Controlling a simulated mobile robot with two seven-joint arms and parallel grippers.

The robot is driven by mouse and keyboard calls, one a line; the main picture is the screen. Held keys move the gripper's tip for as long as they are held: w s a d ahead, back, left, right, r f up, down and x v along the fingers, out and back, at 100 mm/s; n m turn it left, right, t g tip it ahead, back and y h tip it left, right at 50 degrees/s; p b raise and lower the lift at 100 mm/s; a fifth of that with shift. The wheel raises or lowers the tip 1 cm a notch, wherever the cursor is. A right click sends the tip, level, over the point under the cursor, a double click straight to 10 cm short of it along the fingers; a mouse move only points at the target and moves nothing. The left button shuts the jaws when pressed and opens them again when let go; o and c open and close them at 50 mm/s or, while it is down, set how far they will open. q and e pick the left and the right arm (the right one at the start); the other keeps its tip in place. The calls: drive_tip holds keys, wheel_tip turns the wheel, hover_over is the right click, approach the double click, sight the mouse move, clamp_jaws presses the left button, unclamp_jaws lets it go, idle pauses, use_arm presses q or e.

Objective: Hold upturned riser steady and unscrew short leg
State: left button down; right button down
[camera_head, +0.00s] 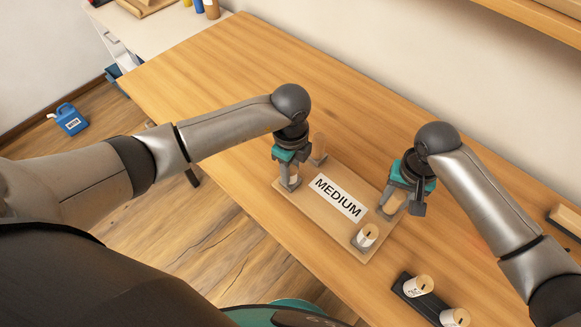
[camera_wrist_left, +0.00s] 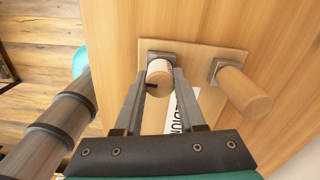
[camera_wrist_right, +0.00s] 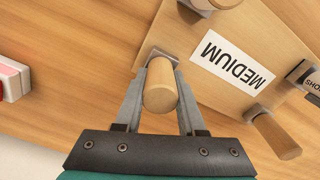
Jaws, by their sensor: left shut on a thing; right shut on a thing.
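The upturned riser (camera_head: 325,225) is a pale wooden board lying on the table with a white MEDIUM label and round wooden legs standing up at its corners. My left gripper (camera_head: 291,182) is shut on the leg at its left corner, a labelled leg (camera_wrist_left: 158,80); in the right wrist view this leg (camera_wrist_right: 309,77) shows letters like "SHO". My right gripper (camera_head: 397,203) is shut on the plain leg (camera_wrist_right: 161,93) at the right corner. The far leg (camera_head: 318,147) and the near labelled leg (camera_head: 367,236) stand free. The fingers partly hide both held legs.
A dark tray (camera_head: 408,297) with two labelled wooden cylinders lies at the near right of the riser. Another holder (camera_head: 566,221) is at the right edge. The table (camera_head: 220,70) behind is clear. A blue jug (camera_head: 68,119) stands on the floor at left.

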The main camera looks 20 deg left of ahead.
use_arm(q)
drive_tip(key=shift+s+f, duration=0.1)
drive_tip(key=shift+f, duration=0.05)
drive_tip(key=n, duration=0.5)
drive_tip(key=c, duration=0.7)
unclamp_jaws()
drive_tip(key=shift+o, duration=0.4)
